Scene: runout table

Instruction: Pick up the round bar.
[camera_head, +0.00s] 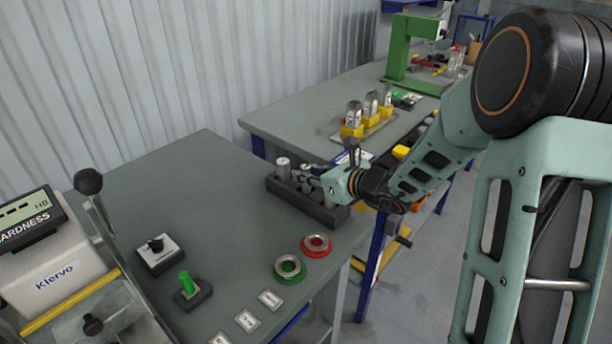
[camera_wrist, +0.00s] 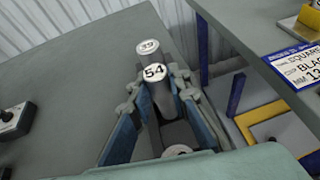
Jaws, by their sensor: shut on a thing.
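A dark rack (camera_head: 298,203) stands on the near grey table and holds several upright metal pieces. In the wrist view, a round bar (camera_wrist: 156,72) with a white end marked 54 sits between the fingers of my gripper (camera_wrist: 156,86), which is shut on it. My gripper (camera_head: 326,181) reaches over the rack from the right in the head view and hides part of it. Another round bar (camera_head: 283,165) stands at the rack's far left end; in the wrist view its end (camera_wrist: 148,47) is marked 19. I cannot tell whether the held bar is clear of the rack.
Green (camera_head: 289,268) and red (camera_head: 317,244) rings lie near the table's front edge. A hardness tester (camera_head: 55,270) stands at left, beside a black switch box (camera_head: 158,254) and a green-knobbed control (camera_head: 187,285).

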